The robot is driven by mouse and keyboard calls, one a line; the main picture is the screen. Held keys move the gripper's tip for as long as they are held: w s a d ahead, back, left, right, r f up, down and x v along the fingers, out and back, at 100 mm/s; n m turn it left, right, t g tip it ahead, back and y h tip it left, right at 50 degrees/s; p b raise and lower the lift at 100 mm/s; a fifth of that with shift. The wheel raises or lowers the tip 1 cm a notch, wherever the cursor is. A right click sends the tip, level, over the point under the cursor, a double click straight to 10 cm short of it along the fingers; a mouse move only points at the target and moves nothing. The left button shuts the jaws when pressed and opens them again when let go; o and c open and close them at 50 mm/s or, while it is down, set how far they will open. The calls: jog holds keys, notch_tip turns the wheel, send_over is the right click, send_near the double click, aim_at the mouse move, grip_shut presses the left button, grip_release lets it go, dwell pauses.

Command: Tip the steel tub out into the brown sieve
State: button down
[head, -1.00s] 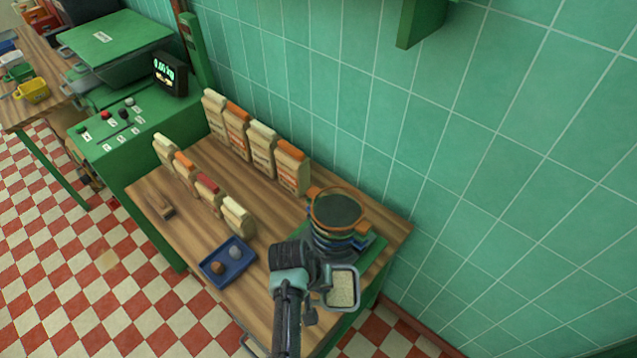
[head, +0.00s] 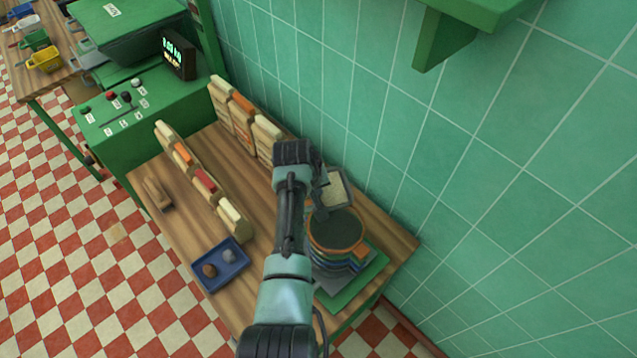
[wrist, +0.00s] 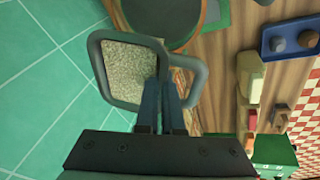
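The steel tub (head: 352,190) is full of pale grains and also shows in the wrist view (wrist: 97,62). My gripper (wrist: 160,98) is shut on the tub's looped handle. The head view shows my gripper (head: 318,188) beside the tub, partly hidden by my arm. The tub looks roughly level, with the grains still inside. The brown sieve (head: 362,246), with a dark mesh, tops a stack of coloured sieves. In the head view the tub is just behind it, towards the wall; in the wrist view the sieve (wrist: 203,22) is partly covered by the tub.
A green base (head: 345,296) is under the stack. Paper bags (head: 222,105) stand in two rows on the wooden table. A blue tray (head: 222,280) holds two small lumps. The green tiled wall is close behind; a green shelf (head: 450,30) juts out above.

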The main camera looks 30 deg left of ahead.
jog(key=shift+d+t+y+p, duration=0.2)
jog(key=shift+t+y+p, duration=0.15)
jog(key=shift+t+y, duration=0.25)
jog(key=shift+f+t+y, duration=0.15)
jog(key=shift+t+y, duration=0.25)
jog(key=t+y+b, duration=0.2)
jog(key=b, duration=0.1)
jog(key=shift+s+d+f+m+t, duration=0.1)
jog(key=shift+s+m+t, duration=0.2)
jog(key=shift+m, duration=0.1)
jog(key=t+b, duration=0.1)
jog(key=b, duration=0.1)
jog(key=y+b, duration=0.1)
jog(key=b, duration=0.1)
jog(key=shift+d+f+t+y, duration=0.2)
jog(key=shift+t+y, duration=0.1)
jog(key=shift+t, duration=0.1)
jog(key=t+b, duration=0.1)
jog(key=b, duration=0.2)
jog(key=t+y+b, duration=0.1)
jog(key=b, duration=0.3)
jog(key=shift+s+d+f+m, duration=0.2)
jog(key=shift+s+m, duration=0.1)
jog(key=shift+m, duration=0.1)
jog(key=t+y+b, duration=0.1)
jog(key=b, duration=0.5)
jog(key=shift+s+d+f, duration=0.1)
jog(key=shift+s+d, duration=0.1)
